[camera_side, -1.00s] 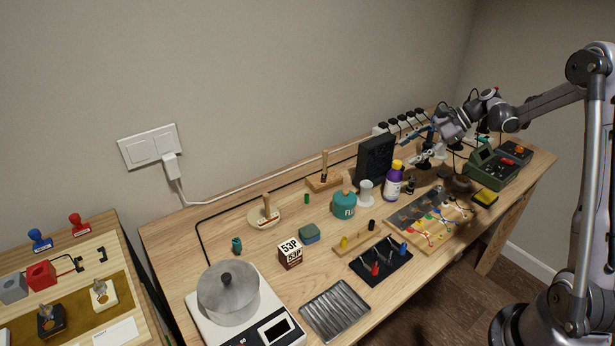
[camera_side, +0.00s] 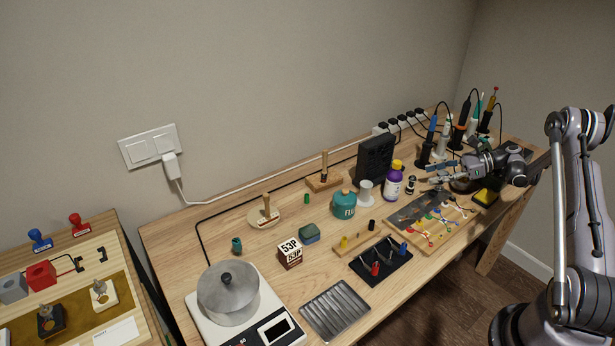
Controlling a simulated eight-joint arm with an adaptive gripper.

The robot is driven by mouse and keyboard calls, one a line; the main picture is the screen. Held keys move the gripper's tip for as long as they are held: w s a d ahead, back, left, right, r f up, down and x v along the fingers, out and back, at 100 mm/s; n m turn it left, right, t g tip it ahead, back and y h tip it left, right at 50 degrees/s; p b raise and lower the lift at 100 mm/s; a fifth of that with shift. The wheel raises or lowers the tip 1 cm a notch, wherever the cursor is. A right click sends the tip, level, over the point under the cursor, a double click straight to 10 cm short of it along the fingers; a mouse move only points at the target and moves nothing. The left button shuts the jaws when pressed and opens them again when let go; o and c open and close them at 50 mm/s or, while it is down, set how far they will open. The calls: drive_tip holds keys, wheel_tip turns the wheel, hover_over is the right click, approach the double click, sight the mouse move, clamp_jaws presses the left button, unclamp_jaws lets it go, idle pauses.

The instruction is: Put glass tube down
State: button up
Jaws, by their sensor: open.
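My gripper (camera_side: 437,173) reaches in from the right, low over the back right part of the workbench, with its fingers pointing left. Its jaws are open. No glass tube can be made out in this view, between the fingers or on the bench. The fingertips are just right of a small black-and-white cylinder (camera_side: 411,184), above the back edge of the circuit board panel (camera_side: 436,219). I cannot tell whether they touch anything.
A yellow sponge (camera_side: 485,197) lies near the front edge.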

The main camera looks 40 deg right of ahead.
sight(412, 179)
drive_tip(key=x, duration=0.7)
drive_tip(key=shift+w+a+f, duration=0.1)
drive_tip(key=shift+w+a, duration=0.05)
drive_tip(key=shift+w, duration=0.05)
drive_tip(key=shift+c, duration=0.3)
drive_tip(key=c, duration=0.9)
